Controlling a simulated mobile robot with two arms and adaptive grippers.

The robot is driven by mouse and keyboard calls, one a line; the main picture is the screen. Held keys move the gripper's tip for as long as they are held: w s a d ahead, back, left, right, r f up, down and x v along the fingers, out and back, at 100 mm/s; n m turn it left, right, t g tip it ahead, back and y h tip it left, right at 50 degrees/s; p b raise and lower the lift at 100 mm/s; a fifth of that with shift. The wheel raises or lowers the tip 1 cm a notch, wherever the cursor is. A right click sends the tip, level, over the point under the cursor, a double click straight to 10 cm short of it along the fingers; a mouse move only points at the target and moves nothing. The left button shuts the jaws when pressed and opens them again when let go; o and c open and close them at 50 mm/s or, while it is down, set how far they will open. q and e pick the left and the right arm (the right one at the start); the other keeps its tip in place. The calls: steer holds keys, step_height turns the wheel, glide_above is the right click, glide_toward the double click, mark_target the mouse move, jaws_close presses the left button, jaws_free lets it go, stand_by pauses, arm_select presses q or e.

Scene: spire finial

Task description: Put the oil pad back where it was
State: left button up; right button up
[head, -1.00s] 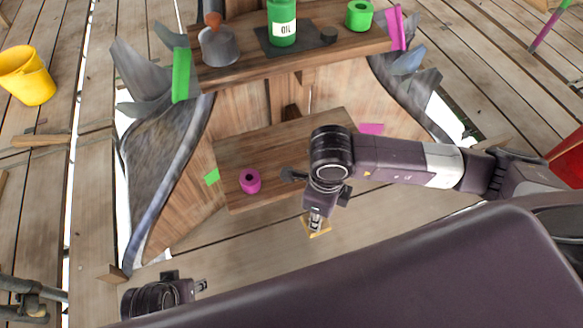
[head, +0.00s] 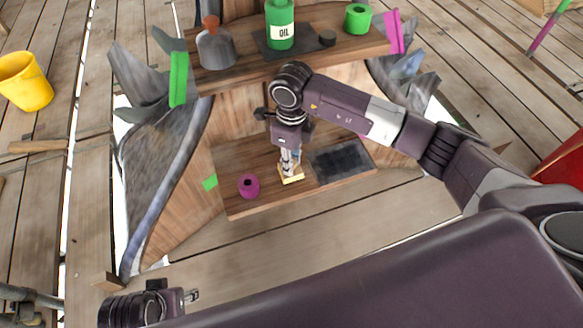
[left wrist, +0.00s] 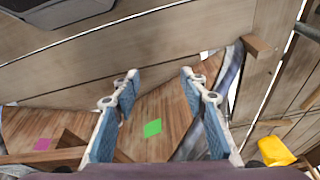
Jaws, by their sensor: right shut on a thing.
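My right gripper (head: 290,166) is shut on a small tan-yellow pad (head: 291,175), which is the likely oil pad, though no label shows. The pad is over the lower wooden shelf (head: 240,208), between a magenta roll (head: 248,186) and a dark rectangular mat (head: 342,160). I cannot tell whether it touches the shelf. A green oil bottle (head: 281,28) stands on another dark mat (head: 262,44) on the upper shelf. My left gripper (head: 193,296) is at the lower left, away from the shelves; the left wrist view shows its fingers (left wrist: 160,80) apart and empty.
The upper shelf also holds a grey flask (head: 216,48) with a reddish-brown top, a small dark disc (head: 327,38) and a green roll (head: 357,18). Rocky sides flank the shelves. A yellow bucket (head: 25,82) stands far left. The floor in front is clear.

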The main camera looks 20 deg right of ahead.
step_height(320, 180, down, 3)
steer(key=shift+w+r+b, duration=0.1)
steer(key=shift+r+b, duration=0.05)
steer(key=shift+b, duration=0.2)
arm_select(q)
steer(key=shift+v, duration=1.35)
arm_select(e)
steer(key=shift+f, duration=0.4)
arm_select(q)
steer(key=shift+w+a, duration=0.1)
steer(key=shift+w, duration=0.05)
arm_select(e)
steer(key=shift+f, duration=0.1)
steer(key=o, duration=1)
arm_select(q)
steer(key=shift+r, duration=0.3)
steer(key=shift+r, duration=0.1)
steer(key=x, duration=0.1)
steer(key=p+x, duration=0.1)
steer(key=x, duration=0.1)
steer(key=s+x, duration=0.1)
steer(key=x, duration=0.1)
steer(key=shift+w+f, duration=0.15)
steer(key=shift+f, duration=0.2)
arm_select(e)
step_height(320, 180, up, 8)
steer(key=shift+f, duration=0.1)
